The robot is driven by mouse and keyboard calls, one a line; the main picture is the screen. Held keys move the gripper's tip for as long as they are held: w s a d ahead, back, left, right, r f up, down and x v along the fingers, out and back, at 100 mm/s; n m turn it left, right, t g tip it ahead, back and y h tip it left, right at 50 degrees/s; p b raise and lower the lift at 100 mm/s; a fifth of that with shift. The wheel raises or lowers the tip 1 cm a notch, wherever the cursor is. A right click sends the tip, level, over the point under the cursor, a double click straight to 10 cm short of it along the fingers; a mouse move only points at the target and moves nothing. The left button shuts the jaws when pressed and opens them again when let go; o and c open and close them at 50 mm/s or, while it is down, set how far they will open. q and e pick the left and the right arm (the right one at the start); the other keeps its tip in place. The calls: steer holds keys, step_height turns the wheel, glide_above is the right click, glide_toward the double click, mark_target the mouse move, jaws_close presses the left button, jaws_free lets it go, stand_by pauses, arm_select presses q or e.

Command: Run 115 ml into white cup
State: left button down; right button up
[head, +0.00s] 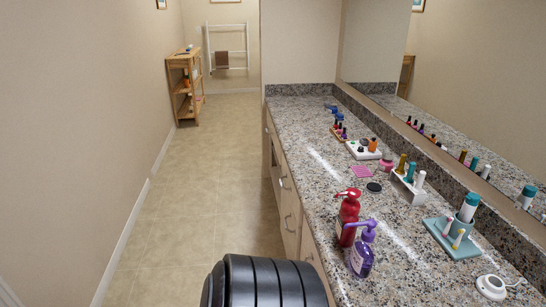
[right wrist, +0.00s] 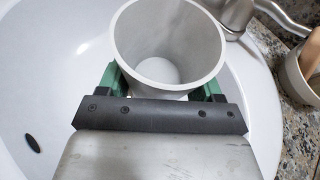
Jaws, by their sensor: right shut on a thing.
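The white cup (right wrist: 168,48) is in the right wrist view, with its open mouth facing the camera. Its inside looks empty. My right gripper (right wrist: 163,84) is shut on the cup, a green finger on each side of it. The cup is over the white basin (right wrist: 65,50); I cannot tell whether it touches it. Part of a metal tap (right wrist: 236,14) shows beyond the cup at the upper right; no running water is visible. Neither the cup, the basin nor the tap shows in the head view. My left gripper is not in view.
In the head view a red pump bottle (head: 347,215) and a purple pump bottle (head: 362,250) stand on the granite counter (head: 410,275). A teal tray (head: 440,238) and several small bottles line the mirror side. A light holder (right wrist: 296,78) stands right of the basin. The floor (head: 190,190) is clear.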

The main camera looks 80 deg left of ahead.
steer(key=shift+r, duration=0.45)
steer(key=shift+d+r, duration=0.1)
steer(key=shift+r, duration=0.05)
steer(key=s+d+r+m+t+h+p, duration=0.2)
steer(key=s+d+r+p, duration=0.3)
steer(key=s+d+r, duration=0.5)
step_height(320, 180, up, 4)
steer(key=d+m, duration=0.1)
steer(key=d, duration=0.2)
steer(key=shift+r+h, duration=0.2)
steer(key=shift+h, duration=0.2)
